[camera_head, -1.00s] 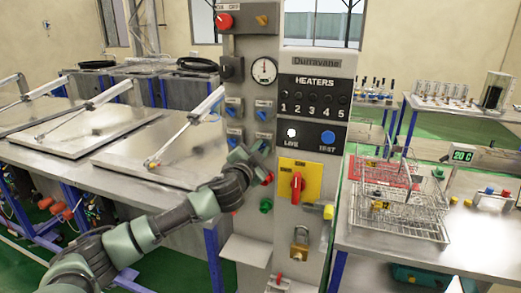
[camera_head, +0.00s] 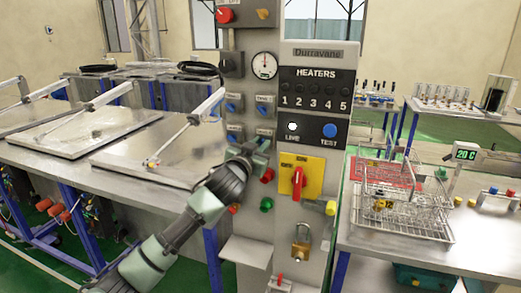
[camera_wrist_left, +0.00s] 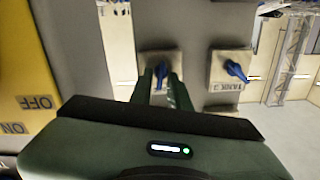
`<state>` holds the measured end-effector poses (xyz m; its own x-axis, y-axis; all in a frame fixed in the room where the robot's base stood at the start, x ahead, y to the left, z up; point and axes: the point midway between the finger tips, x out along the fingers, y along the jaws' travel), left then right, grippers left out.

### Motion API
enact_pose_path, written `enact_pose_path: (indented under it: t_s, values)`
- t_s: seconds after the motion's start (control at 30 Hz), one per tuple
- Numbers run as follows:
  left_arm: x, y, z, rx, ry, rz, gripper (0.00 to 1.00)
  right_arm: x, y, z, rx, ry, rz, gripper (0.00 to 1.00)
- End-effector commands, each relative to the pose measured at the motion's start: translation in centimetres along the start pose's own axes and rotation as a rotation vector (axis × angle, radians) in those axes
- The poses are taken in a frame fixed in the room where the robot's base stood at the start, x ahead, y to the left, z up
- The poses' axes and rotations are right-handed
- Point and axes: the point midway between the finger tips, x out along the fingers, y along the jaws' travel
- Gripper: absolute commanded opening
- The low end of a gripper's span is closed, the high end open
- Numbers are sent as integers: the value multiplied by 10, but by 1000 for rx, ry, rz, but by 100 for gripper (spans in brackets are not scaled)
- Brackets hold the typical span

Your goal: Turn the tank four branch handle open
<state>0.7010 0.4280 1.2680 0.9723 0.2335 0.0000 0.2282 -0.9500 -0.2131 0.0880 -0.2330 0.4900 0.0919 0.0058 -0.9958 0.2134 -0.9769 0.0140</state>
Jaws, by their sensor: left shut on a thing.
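The tank four branch handle is a small blue lever (camera_wrist_left: 161,70) on a pale plate, at the lower right of a group of blue handles on the grey control panel (camera_head: 248,70). My left gripper (camera_head: 258,143) is at this handle and covers most of it in the head view. In the left wrist view its fingers (camera_wrist_left: 162,88) are shut on the blue lever, one on each side. A neighbouring blue handle (camera_wrist_left: 236,71) sits on its own plate, whose upside-down label seems to read TANK 3. My right gripper is not in view.
A yellow plate with a red rotary switch (camera_head: 297,182), a green button (camera_head: 266,205) and a brass padlock (camera_head: 301,248) are close on the panel. Lidded steel tanks (camera_head: 150,152) stand left. A wire basket (camera_head: 410,213) stands on the right table.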

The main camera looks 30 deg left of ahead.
Motion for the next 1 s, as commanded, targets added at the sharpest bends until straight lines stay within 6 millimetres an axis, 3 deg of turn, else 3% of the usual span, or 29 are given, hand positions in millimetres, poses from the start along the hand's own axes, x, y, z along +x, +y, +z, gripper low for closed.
enact_pose_path:
  t_s: [0.37, 1.0]
  values:
    - [0, -1, 1, -363, -3, 1, 0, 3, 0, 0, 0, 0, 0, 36]
    - [0, -5, 2, -889, -2, -1, 0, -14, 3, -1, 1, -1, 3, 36]
